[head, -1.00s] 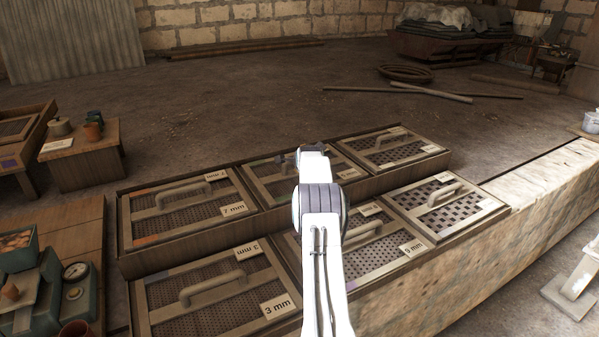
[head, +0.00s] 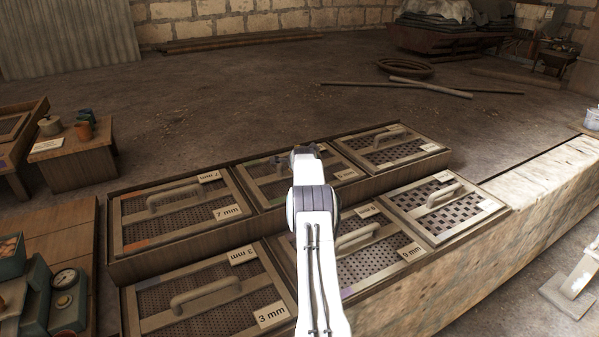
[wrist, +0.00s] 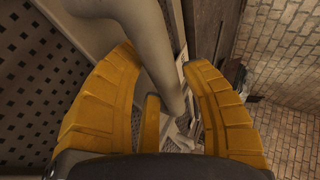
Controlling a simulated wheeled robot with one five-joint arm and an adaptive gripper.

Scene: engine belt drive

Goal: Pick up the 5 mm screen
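Framed screens with bar handles lie in two rows in a wooden rack. I cannot make out a 5 mm label. My gripper (head: 305,152) is over the back middle screen (head: 268,185), whose label is too small to read and whose handle is hidden behind my arm. In the wrist view, the yellow fingers of my gripper (wrist: 160,62) are apart, one on each side of a beige handle (wrist: 150,35). Gaps show beside the handle, and I cannot tell whether either finger touches it. A dark perforated mesh (wrist: 40,75) is on the left there.
Labelled screens nearby are the 7 mm screen (head: 180,215), the 3 mm screen (head: 205,300) and one that seems to read 9 mm (head: 375,262). A stone ledge (head: 545,180) runs along the right. A small wooden table (head: 75,170) stands left.

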